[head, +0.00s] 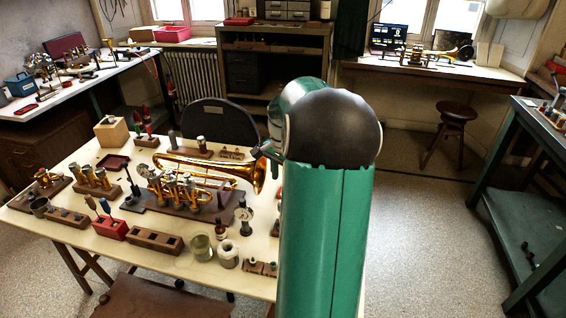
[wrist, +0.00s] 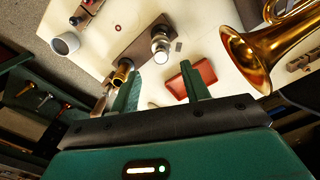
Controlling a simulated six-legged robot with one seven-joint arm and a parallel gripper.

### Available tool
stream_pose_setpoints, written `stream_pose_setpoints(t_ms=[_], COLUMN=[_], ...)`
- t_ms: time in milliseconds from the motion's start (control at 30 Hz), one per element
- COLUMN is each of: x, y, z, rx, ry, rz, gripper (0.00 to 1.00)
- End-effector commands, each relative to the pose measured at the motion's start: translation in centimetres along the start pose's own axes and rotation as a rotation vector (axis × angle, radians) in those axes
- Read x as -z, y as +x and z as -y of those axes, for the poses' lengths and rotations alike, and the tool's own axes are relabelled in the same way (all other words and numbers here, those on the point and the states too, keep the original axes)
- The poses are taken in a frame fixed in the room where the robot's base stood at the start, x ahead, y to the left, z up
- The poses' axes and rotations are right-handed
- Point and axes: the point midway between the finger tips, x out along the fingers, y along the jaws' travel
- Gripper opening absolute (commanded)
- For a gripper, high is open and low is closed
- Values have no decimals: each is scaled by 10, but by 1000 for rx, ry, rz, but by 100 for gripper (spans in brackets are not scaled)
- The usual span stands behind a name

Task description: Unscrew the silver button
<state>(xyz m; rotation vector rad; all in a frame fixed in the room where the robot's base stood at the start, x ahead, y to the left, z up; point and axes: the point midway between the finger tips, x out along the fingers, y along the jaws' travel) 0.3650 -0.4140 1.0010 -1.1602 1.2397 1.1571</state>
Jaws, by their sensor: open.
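My gripper (wrist: 163,86) shows in the wrist view with its two green fingers apart and nothing between them. Beyond the fingertips a wooden block (wrist: 138,46) holds a piece with a round silver top (wrist: 160,42), which may be the silver button. A brass cylinder (wrist: 122,72) stands at the block's near end, close beside the left finger. Whether they touch I cannot tell. In the head view my green arm hides the gripper and this end of the table. The brass horn (head: 205,173) lies on the table there; its bell also shows in the wrist view (wrist: 250,52).
A dark red tray (wrist: 192,80) lies just beyond the right finger. A white cup (wrist: 65,43) stands at left. In the head view the table (head: 150,250) is crowded with wooden holders, a red caddy (head: 110,228) and bottles. A stool (head: 456,115) stands at right on open floor.

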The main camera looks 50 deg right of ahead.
Motion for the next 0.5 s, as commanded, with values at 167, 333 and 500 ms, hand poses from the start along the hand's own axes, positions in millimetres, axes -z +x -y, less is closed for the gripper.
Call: stream_pose_setpoints(t_ms=[167, 333, 500], x=[-1, -1, 0], y=[32, 50, 56], z=[0, 0, 0], rx=[-2, -1, 0], ry=[-1, -2, -2], rz=[4, 2, 1], gripper=[46, 46, 46])
